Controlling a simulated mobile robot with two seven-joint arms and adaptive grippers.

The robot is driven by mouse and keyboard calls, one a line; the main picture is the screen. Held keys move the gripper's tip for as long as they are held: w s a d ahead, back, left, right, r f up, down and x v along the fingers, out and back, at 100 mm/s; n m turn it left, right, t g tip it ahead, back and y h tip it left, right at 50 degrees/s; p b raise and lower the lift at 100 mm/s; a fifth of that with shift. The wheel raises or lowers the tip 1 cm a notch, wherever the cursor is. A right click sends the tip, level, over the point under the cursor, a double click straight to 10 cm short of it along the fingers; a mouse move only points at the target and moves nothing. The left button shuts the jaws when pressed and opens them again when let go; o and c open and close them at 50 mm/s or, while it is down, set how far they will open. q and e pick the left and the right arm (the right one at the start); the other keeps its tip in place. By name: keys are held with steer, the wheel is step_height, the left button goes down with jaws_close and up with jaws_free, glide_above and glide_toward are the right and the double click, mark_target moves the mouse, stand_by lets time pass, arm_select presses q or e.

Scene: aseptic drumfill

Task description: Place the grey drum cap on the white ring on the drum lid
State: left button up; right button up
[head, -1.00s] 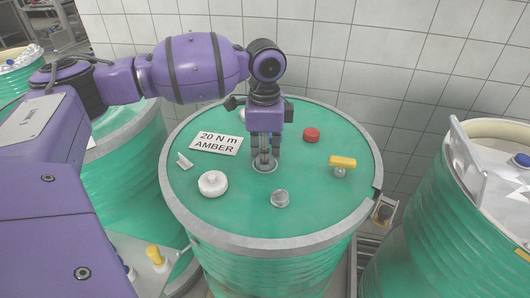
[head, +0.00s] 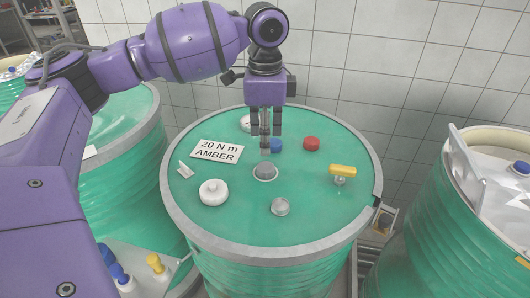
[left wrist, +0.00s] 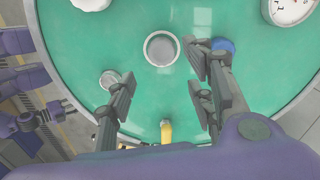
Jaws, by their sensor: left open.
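The grey drum cap (head: 265,170) sits inside the white ring (head: 265,178) at the middle of the green drum lid (head: 320,215). In the left wrist view the grey cap (left wrist: 161,49) fills the ring with the pale rim showing around it. My left gripper (head: 264,150) is above the lid, just beyond the cap in the head view, fingers pointing down. In the left wrist view its fingers (left wrist: 165,90) are wide apart with nothing between them. What looks like my right gripper (left wrist: 42,118) shows small at the left of that view; its jaws cannot be made out.
A blue cap (head: 276,146), red cap (head: 311,143), yellow-handled fitting (head: 342,171), small silver cap (head: 280,207), white knob (head: 213,192), dial gauge (head: 246,124) and sign reading "20 N m AMBER" (head: 217,151) stand around the ring. Another drum (head: 440,215) is at right.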

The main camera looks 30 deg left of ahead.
arm_select(q)
steer(key=shift+r, duration=1.85)
